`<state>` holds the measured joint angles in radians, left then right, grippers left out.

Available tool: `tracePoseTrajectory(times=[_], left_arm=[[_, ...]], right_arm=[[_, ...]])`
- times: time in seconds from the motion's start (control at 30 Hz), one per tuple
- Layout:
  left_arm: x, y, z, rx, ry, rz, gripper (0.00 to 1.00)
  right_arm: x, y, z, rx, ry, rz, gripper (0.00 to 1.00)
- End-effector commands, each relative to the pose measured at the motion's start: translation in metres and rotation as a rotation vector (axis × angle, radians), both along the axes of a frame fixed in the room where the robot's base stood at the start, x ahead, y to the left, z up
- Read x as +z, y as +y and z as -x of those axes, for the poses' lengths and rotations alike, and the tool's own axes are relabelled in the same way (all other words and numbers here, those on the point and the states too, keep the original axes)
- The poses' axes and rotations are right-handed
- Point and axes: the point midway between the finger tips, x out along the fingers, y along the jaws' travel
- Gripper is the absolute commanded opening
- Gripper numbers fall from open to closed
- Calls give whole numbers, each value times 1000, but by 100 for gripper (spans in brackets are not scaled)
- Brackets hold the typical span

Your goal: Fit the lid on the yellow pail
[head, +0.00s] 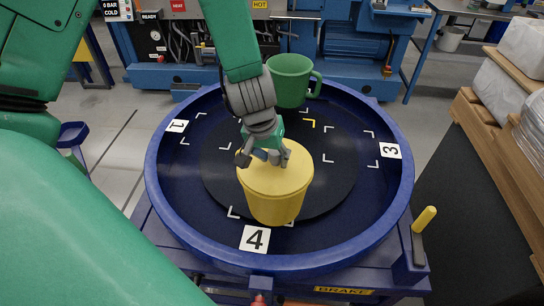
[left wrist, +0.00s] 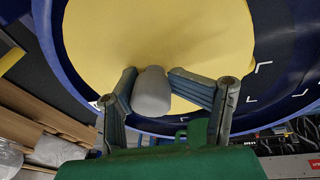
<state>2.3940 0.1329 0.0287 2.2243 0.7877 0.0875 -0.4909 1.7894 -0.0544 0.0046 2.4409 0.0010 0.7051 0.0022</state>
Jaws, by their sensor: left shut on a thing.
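The yellow pail (head: 274,208) stands upright near the front of the round blue turntable, behind the number 4 label. A yellow lid (head: 292,166) lies at the pail's top; I cannot tell whether it is fully seated or slightly above the rim. My left gripper (head: 264,157) points down over the lid. In the left wrist view the lid (left wrist: 200,40) fills the upper middle, and its grey knob (left wrist: 151,92) sits between the two fingers of the left gripper (left wrist: 152,80), which is shut on it. In the head view the fingers mostly hide the knob. My right gripper is out of view.
A green mug (head: 290,80) stands behind the pail on the turntable (head: 388,215), close to my left arm. The turntable has a raised rim and white corner marks. A yellow-topped brake handle (head: 424,219) stands at the right. Crates (head: 492,115) are farther right.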

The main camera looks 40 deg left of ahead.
Motion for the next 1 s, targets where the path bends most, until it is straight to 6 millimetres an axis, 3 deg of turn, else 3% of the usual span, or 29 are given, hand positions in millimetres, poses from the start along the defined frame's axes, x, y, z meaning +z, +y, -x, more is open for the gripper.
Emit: tracePoseTrajectory(times=[0.4, 0.43, 0.5, 0.53, 0.87, 0.9, 0.93, 1.0], left_arm=[[-3, 9, 0, 3, 0, 5, 0], [-4, 9, 0, 3, 1, 4, 44], [-3, 8, 0, 3, 1, 3, 69], [-3, 7, 0, 2, 2, 2, 74], [-2, 4, 0, 1, 0, 3, 74], [-2, 4, 0, 1, 0, 3, 89], [-2, 4, 0, 1, 0, 3, 97], [-2, 5, 0, 2, 0, 4, 100]], right_arm=[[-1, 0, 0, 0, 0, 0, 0], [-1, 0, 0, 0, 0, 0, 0], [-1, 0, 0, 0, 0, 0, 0], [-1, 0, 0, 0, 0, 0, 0], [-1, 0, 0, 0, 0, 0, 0], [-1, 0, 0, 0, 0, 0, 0], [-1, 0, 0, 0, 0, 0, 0], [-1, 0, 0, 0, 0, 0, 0]])
